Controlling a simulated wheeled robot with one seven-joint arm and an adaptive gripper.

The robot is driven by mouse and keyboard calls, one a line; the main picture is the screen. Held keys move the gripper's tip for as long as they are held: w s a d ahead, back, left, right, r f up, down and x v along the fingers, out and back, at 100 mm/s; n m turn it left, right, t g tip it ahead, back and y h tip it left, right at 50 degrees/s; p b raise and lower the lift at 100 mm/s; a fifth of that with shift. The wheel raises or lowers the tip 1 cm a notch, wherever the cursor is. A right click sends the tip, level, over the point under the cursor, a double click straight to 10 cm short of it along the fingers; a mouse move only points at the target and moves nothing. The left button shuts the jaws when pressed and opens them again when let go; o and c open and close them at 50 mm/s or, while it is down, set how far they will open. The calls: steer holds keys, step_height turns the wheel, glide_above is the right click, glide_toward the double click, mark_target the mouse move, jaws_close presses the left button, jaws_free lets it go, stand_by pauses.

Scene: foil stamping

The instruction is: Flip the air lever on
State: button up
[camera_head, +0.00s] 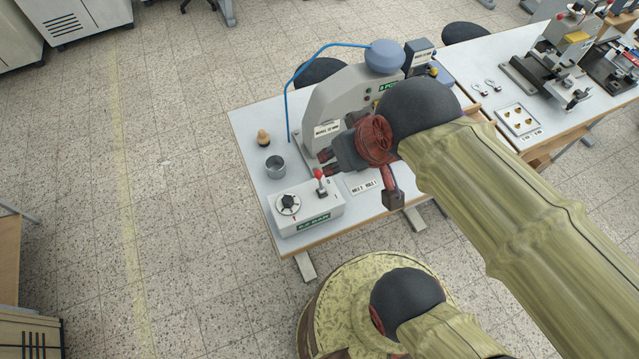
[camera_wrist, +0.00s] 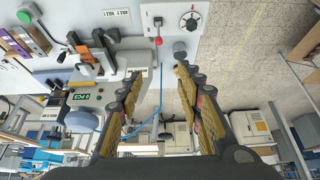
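The air lever (camera_head: 320,185) is a short metal stick with a red ball knob. It stands on top of a pale control box (camera_head: 318,217) with a black dial (camera_head: 288,204), near the table's front left corner. In the wrist view the lever's red knob (camera_wrist: 158,41) shows at the upper middle, ahead of the fingers. My gripper (camera_head: 325,162) is just behind and above the knob in the head view. In the wrist view my gripper (camera_wrist: 157,72) has its two fingers wide apart with nothing between them. I cannot tell whether a finger touches the knob.
A grey stamping press (camera_head: 345,100) with a blue hose (camera_head: 287,105) stands just behind my gripper. A metal cup (camera_head: 275,167) and a wooden-handled piece (camera_head: 263,138) stand left of it. A label plate (camera_head: 363,186) lies right of the box. The floor left of the table is clear.

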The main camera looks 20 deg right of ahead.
steer(key=shift+r+p, duration=0.2)
steer(key=shift+p, duration=0.15)
steer(key=shift+c, duration=1.2)
steer(key=shift+f+g+p, duration=0.3)
steer(key=shift+f+p, duration=0.05)
steer(key=shift+c, duration=0.6)
steer(key=w+f+g+p, duration=0.1)
steer(key=w+f, duration=0.1)
steer(key=w+f+g+p, duration=0.2)
steer(key=w, duration=0.1)
steer(key=w+f+g+p, duration=0.1)
steer(key=w+f+p, duration=0.1)
steer(key=w, duration=0.1)
steer(key=shift+w+d+f+g, duration=0.15)
steer(key=shift+g, duration=0.15)
jaws_close()
steer(key=w+f+n+g+p, duration=0.1)
steer(key=w+f+p, duration=0.1)
steer(key=w+f, duration=0.6)
steer(key=w, duration=0.4)
steer(key=shift+f+n+y+p, duration=0.2)
steer(key=shift+n+y+p, duration=0.1)
steer(key=shift+p, duration=0.05)
